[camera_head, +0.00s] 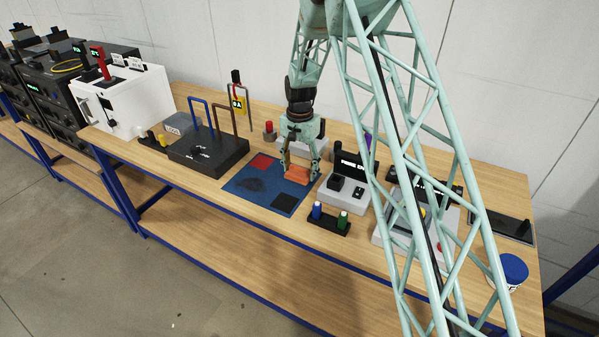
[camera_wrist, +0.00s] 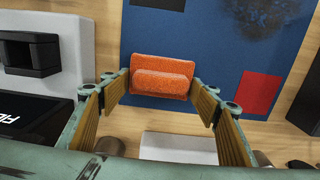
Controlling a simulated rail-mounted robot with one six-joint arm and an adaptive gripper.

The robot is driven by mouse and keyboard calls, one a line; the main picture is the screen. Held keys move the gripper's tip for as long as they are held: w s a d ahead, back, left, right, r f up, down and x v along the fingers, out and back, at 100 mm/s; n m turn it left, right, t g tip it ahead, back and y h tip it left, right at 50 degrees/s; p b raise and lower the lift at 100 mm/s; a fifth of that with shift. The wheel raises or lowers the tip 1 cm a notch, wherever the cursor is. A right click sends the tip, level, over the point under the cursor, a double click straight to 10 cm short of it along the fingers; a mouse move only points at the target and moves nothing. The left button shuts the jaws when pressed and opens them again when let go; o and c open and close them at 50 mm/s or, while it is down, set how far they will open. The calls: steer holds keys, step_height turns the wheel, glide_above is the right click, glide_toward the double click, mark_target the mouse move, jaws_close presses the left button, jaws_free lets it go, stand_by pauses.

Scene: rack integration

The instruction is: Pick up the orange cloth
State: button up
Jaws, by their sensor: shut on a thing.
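The orange cloth (camera_head: 297,175) is a small folded block at the right edge of the blue mat (camera_head: 243,191) on the workbench. My gripper (camera_head: 301,166) points down over it. In the wrist view, the cloth (camera_wrist: 162,72) lies between the fingertips of my gripper (camera_wrist: 158,92), one finger at each side. The gripper is shut on the cloth, with its fingers spread to the cloth's width. I cannot tell whether the cloth is clear of the mat.
A red square (camera_head: 262,162) and a black square (camera_head: 285,202) lie on the mat. A black box with hoops (camera_head: 208,153) stands left. A grey station (camera_head: 343,195) stands close right, and a holder with blue and green pieces (camera_head: 328,222) stands in front.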

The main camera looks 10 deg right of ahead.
steer(key=shift+r, duration=4.95)
steer(key=shift+o, duration=0.9)
steer(key=shift+c, duration=0.6)
